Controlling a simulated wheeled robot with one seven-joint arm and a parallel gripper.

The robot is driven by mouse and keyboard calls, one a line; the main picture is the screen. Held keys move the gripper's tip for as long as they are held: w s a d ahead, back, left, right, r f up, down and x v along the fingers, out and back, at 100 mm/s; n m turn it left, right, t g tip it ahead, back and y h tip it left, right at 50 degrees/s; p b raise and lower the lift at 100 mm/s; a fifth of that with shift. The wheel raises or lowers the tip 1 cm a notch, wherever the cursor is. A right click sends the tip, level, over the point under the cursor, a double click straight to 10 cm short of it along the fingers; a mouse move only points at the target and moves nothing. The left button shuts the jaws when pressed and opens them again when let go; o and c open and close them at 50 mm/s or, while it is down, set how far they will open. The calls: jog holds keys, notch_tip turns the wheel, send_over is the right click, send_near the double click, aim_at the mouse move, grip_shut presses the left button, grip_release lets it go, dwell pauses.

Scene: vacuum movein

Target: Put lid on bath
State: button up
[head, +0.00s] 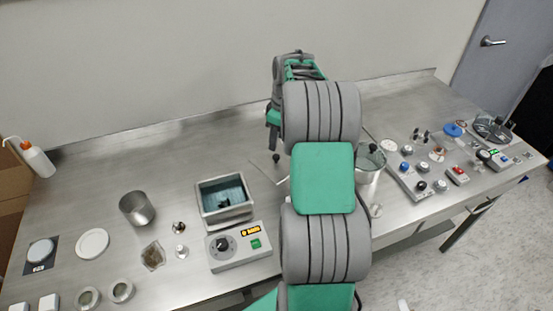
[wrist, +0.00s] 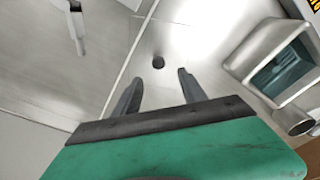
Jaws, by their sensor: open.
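The bath (head: 224,212) is a square steel tank with its top open and blue-green liquid inside; it also shows at the right of the wrist view (wrist: 243,62). The lid (head: 262,168) appears as a flat metal plate lying on the bench right of the bath, partly hidden by my arm. Its dark round knob (head: 276,157) stands up from it; in the wrist view the knob (wrist: 158,62) is just beyond and between my fingertips. My gripper (wrist: 160,76) is open and empty. In the head view my arm hides most of it.
A control box (head: 238,246) sits in front of the bath. A metal beaker (head: 137,208) and small weights stand left of it. A wall runs behind the bench.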

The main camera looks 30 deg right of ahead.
aim_at(276, 156)
jog(key=f+p, duration=0.1)
jog(key=f, duration=0.3)
jog(key=f+p, duration=0.1)
jog(key=f, duration=0.2)
jog(key=shift+w+f, duration=0.2)
jog(key=shift+f, duration=0.2)
grip_shut()
